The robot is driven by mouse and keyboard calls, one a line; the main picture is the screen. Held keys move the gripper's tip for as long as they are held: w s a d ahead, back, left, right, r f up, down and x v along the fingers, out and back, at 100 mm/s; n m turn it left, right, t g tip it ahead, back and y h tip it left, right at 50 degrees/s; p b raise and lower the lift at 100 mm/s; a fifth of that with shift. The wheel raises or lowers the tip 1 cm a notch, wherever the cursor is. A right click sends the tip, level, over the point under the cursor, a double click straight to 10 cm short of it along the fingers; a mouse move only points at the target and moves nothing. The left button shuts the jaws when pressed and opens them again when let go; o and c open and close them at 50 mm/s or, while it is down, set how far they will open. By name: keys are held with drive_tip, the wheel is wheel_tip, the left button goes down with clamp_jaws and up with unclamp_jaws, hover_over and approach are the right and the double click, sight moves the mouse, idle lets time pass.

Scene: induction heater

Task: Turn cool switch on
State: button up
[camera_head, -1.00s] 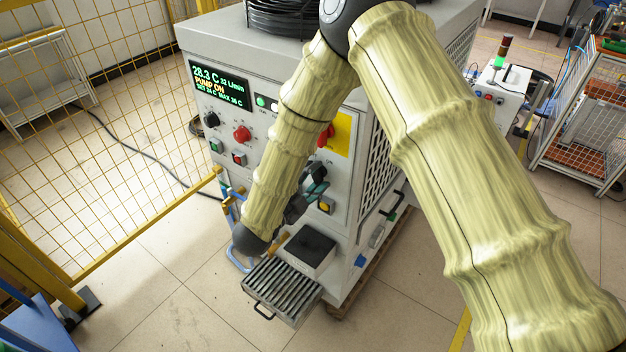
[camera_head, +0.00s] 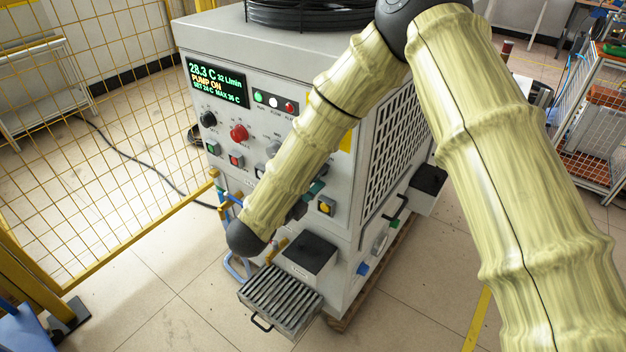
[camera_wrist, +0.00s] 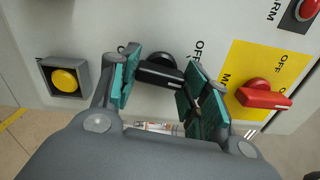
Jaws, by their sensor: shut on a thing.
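A black rotary switch (camera_wrist: 160,74) with a bar handle sits on the grey front panel in the wrist view, beside a printed OFF. Its name label is not readable, so I cannot tell from print that it is the cool switch. My gripper (camera_wrist: 166,82) has its teal-padded fingers on either side of the bar handle, shut on it. The bar lies nearly crosswise in the wrist view, slightly tilted. In the head view my forearm hides the switch and most of the gripper; only a bit of teal finger (camera_head: 316,188) shows.
A red switch (camera_wrist: 263,95) on a yellow plate is close to the right finger. A yellow button (camera_wrist: 65,80) is at left. The cabinet's display (camera_head: 216,82) reads PUMP ON. A slatted tray (camera_head: 280,299) juts out below, and a yellow fence (camera_head: 110,130) stands at left.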

idle(0.4)
drive_tip(key=o, duration=1)
drive_tip(key=v, duration=1.2)
